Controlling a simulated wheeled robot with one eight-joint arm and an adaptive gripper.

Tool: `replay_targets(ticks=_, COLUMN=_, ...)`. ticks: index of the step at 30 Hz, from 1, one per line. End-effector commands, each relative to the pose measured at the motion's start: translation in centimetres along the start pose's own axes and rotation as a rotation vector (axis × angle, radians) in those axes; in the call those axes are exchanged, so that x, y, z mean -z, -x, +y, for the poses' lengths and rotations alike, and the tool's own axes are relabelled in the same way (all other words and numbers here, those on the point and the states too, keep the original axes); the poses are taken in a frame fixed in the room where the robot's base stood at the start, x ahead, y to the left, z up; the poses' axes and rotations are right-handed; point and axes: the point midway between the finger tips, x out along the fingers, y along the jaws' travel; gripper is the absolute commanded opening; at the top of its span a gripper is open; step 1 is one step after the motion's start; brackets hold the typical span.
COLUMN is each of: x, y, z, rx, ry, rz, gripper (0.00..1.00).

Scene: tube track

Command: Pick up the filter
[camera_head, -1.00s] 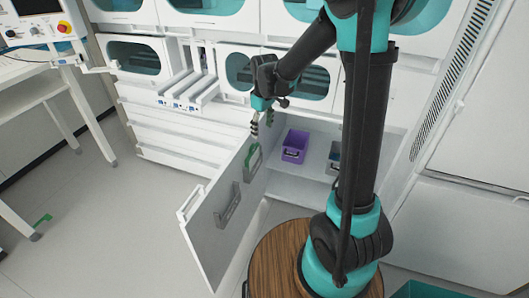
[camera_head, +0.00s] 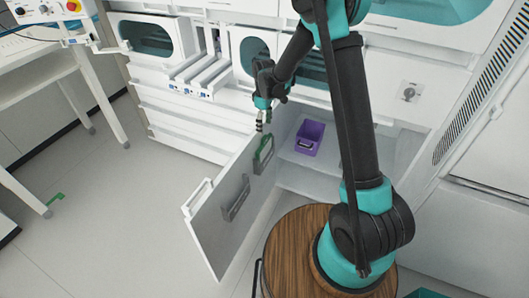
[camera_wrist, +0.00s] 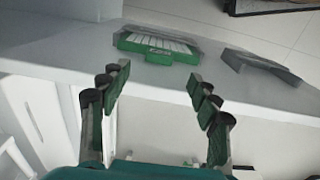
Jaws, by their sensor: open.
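The filter (camera_head: 263,154) is a green-framed piece in a holder on the inner face of the open cabinet door (camera_head: 215,247). In the wrist view the filter (camera_wrist: 156,46) shows its green front edge and pale pleats, with a clear holder around it. My gripper (camera_head: 263,121) is above the filter in the head view. In the wrist view my gripper (camera_wrist: 158,77) has its two fingers wide apart with nothing between them. The filter lies beyond the fingertips, roughly centred between them and apart from them.
A second, empty-looking grey holder (camera_head: 236,198) is on the same door; it also shows in the wrist view (camera_wrist: 262,66). A purple bin (camera_head: 309,138) stands inside the cabinet. Open floor lies left of the door.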

Motion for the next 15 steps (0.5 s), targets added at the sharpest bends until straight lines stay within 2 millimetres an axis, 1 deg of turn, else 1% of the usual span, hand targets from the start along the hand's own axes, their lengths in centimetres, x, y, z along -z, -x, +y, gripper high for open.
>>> replay_targets(ticks=1, x=0.0, y=-0.9, z=0.0, rx=0.000, ry=0.000, rz=0.000, gripper=0.62)
replay_targets(ticks=3, x=0.0, y=-1.8, z=0.0, rx=0.000, ry=0.000, rz=0.000, gripper=0.62)
replay_targets(ticks=11, x=-0.1, y=-3.5, z=0.1, rx=0.000, ry=-0.001, rz=0.000, gripper=0.62)
replay_targets(ticks=15, x=-0.3, y=-5.4, z=0.2, rx=0.000, ry=-0.002, rz=0.000, gripper=0.62)
